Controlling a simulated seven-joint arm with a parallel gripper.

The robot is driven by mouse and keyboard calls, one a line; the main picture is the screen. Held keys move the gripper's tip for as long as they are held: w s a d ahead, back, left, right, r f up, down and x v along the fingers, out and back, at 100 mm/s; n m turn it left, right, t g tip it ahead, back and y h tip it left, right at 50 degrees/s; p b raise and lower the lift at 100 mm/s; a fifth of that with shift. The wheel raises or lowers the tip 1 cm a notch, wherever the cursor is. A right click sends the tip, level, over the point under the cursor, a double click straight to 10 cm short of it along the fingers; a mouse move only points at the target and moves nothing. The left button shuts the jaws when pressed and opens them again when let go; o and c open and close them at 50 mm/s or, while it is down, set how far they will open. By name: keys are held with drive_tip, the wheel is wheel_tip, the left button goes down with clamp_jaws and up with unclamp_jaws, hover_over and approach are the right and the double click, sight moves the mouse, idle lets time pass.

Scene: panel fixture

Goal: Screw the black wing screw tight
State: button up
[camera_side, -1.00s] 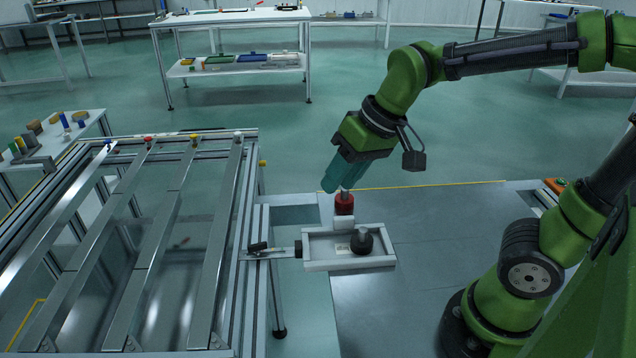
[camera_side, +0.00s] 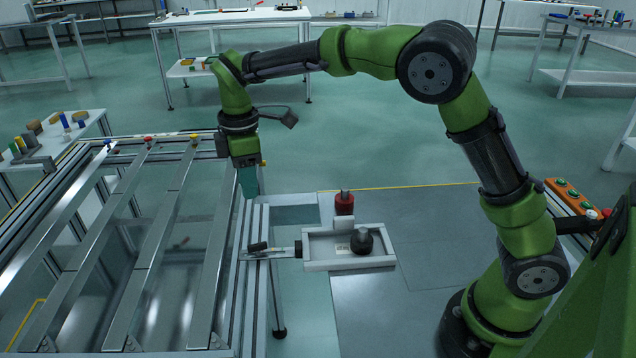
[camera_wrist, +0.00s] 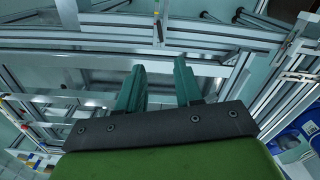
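My gripper (camera_side: 250,193) points down above the right rail of the metal frame, left of the white tray. In the wrist view its two teal fingers (camera_wrist: 159,88) stand apart with nothing between them. I cannot single out a black wing screw for sure. A small black part (camera_side: 257,246) sits on a bracket at the frame's right side, below my gripper and apart from it. A black round knob (camera_side: 361,242) sits in the tray. In the wrist view a small upright fitting (camera_wrist: 158,28) shows on a rail beyond the fingers.
The metal frame (camera_side: 213,245) has several long bars, with blue, red and yellow knobs along its far edge. The white tray (camera_side: 349,266) stands right of it, with a red part (camera_side: 344,204) behind. An orange button box (camera_side: 573,197) is at right.

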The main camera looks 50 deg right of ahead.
sight(257, 244)
wheel_tip(257, 244, down, 16)
drive_tip(key=shift+r, duration=0.1)
idle(0.4)
clamp_jaws()
